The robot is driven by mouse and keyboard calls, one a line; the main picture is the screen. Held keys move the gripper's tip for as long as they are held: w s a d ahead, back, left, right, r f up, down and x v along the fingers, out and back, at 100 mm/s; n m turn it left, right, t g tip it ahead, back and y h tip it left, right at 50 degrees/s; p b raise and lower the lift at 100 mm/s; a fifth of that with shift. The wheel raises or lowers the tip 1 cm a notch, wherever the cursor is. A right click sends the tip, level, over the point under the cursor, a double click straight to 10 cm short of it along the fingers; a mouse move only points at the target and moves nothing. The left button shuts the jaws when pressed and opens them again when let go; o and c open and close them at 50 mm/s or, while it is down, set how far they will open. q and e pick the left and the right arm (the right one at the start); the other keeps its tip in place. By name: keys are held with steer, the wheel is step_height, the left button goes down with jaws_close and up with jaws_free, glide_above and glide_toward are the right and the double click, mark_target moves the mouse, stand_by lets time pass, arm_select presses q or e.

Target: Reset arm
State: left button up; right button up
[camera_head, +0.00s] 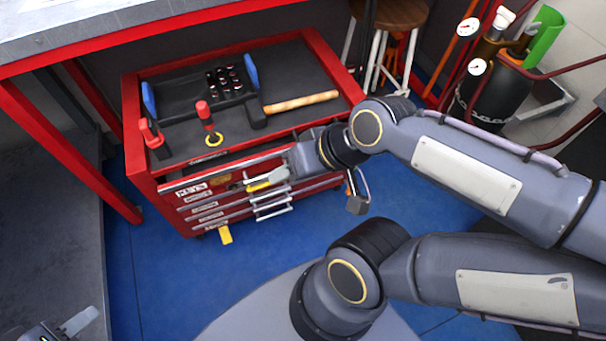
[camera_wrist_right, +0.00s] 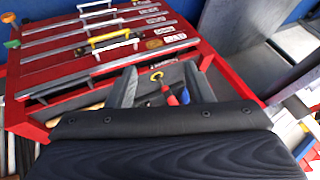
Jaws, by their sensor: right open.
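My right gripper (camera_head: 262,180) is at the upper front edge of the red tool cart (camera_head: 150,186), over its drawer fronts. In the right wrist view its two fingers (camera_wrist_right: 164,78) are spread apart with nothing held between them. Tools in the cart's top show beyond the gap. I cannot tell whether the fingers touch the cart. My left gripper (camera_head: 66,326) is at the bottom left corner, partly cut off by the picture edge, over the grey surface; its jaw opening cannot be made out.
The cart top holds a hammer (camera_head: 300,102), a red-handled tool (camera_head: 204,112) and a black tray of sockets (camera_head: 180,98). A grey workbench (camera_head: 60,25) stands behind left. A stool (camera_head: 392,14) and gas cylinders (camera_head: 490,90) stand behind right. Blue floor (camera_head: 170,262) is clear in front.

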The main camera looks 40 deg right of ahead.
step_height(320, 180, up, 24)
steer(key=s+p, duration=0.2)
steer(key=p, duration=2.2)
steer(key=shift+d+n, duration=0.15)
steer(key=shift+n, duration=0.15)
steer(key=shift+s+r, duration=0.1)
